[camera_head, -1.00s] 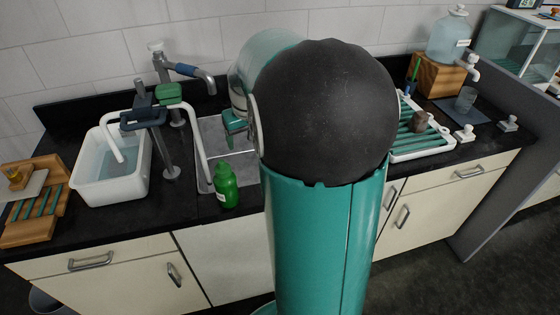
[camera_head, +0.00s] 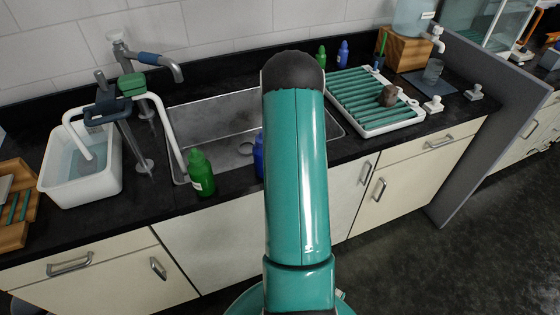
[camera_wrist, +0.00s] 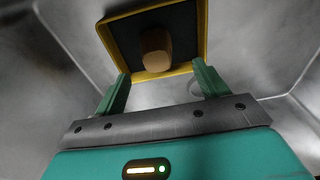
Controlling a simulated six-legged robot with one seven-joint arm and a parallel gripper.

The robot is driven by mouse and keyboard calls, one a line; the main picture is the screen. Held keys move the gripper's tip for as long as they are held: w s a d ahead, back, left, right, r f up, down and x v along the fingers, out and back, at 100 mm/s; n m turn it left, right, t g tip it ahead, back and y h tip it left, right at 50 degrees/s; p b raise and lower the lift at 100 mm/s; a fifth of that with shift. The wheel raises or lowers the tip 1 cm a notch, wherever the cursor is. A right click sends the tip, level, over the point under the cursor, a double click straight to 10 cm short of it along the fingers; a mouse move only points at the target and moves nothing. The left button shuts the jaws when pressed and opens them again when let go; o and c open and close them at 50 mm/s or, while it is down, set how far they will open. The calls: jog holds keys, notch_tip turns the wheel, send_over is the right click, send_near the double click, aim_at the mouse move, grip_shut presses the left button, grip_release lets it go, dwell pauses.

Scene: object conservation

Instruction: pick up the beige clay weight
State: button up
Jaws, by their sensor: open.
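A tan-beige rounded block (camera_wrist: 155,50), which looks like the clay weight, sits on a dark square tray with a yellow rim (camera_wrist: 202,30) in the wrist view. My gripper (camera_wrist: 163,74) is open, its two green fingers apart below the weight in the picture. The weight lies between the lines of the fingers but beyond their tips, and nothing is held. Grey metal like the sink's surrounds the tray. In the head view my arm hides the gripper, the weight and the tray.
The steel sink (camera_head: 205,125) has a green bottle (camera_head: 200,172) and a partly hidden blue bottle (camera_head: 259,155) at its front edge. A tap (camera_head: 150,58) and white tub (camera_head: 85,175) stand left. A drying rack (camera_head: 370,112) with a brown lump (camera_head: 387,95) stands right.

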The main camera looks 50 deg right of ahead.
jog(key=f, duration=0.7)
jog(key=shift+w+d+f, duration=0.2)
jog(key=shift+w+d, duration=0.05)
jog(key=shift+d, duration=0.15)
jog(key=c, duration=1.2)
